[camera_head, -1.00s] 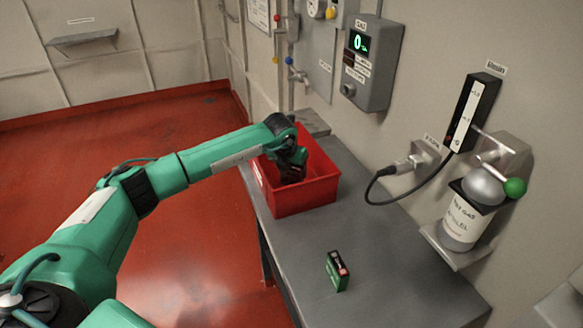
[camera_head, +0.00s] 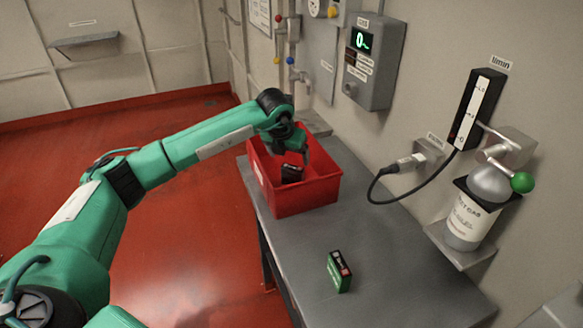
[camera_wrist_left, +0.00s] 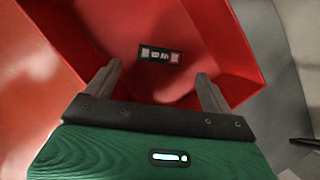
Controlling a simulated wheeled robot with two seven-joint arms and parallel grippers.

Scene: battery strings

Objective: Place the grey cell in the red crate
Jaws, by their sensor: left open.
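The red crate (camera_head: 305,195) stands on the grey table; its red walls also show in the left wrist view (camera_wrist_left: 225,40). A dark cell (camera_head: 291,174) lies inside the crate; whether its body is grey is hard to tell. In the left wrist view its dark top with pale terminals and a red patch (camera_wrist_left: 160,55) faces me. My left gripper (camera_head: 294,157) is over the crate with its fingers apart and empty, above the cell. In the left wrist view the two fingers (camera_wrist_left: 155,80) stand wide on either side, clear of the cell. My right gripper is out of view.
A green cell with a dark top (camera_head: 340,271) stands on the grey table (camera_head: 385,265), in front of the crate. A black cable (camera_head: 385,190), a gas bottle on a wall bracket (camera_head: 468,220) and a wall meter (camera_head: 373,60) line the right. The table between is clear.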

